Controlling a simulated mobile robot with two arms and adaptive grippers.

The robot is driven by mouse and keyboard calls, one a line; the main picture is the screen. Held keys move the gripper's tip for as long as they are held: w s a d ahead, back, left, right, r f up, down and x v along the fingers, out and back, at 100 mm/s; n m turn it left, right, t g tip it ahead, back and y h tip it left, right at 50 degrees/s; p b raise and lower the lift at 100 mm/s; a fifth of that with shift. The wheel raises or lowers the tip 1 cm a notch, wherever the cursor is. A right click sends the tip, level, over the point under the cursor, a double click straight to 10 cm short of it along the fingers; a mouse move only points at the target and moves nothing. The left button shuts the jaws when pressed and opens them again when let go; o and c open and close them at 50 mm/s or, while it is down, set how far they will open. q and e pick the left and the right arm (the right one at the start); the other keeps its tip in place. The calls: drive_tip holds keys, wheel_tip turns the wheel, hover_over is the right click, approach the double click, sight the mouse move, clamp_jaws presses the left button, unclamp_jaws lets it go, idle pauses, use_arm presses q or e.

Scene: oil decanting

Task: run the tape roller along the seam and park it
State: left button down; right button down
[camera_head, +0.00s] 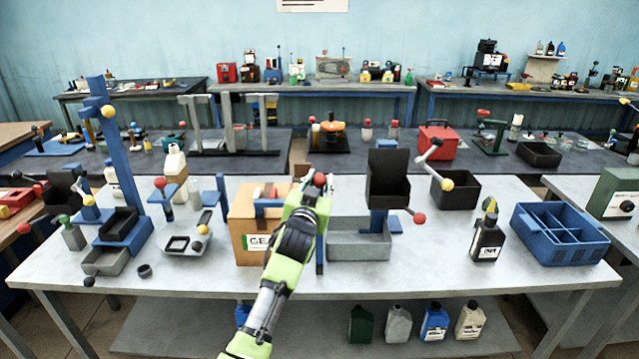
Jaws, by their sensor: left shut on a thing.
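The cardboard box (249,243) stands left of the middle of the front table, with a green-and-white label on its front. A blue piece with a reddish roll (268,198) shows over its top edge; it looks like part of the tape roller. My left gripper (312,192) reaches in from the bottom and is shut at the box's right top corner, beside a red knob (319,179). The gripper hides most of what it holds, and I cannot see whether the roller touches the box. My right gripper is not in view.
The grey table (420,275) is bare along its front. Right of the gripper stand a grey tray (358,248) under a black hopper (388,178), a black bottle (487,238) and a blue divided crate (560,250). A blue stand (122,170) is at left.

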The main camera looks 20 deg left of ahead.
use_arm(q)
drive_tip(key=shift+f, duration=0.25)
drive_tip(key=c, duration=1.6)
unclamp_jaws()
drive_tip(key=shift+s, duration=0.1)
drive_tip(key=shift+c, duration=0.2)
drive_tip(key=shift+s+r, duration=0.15)
drive_tip(key=shift+r, duration=0.05)
drive_tip(key=shift+s+d+f, duration=0.1)
drive_tip(key=shift+s, duration=0.35)
drive_tip(key=s+d, duration=0.1)
drive_tip(key=s, duration=1)
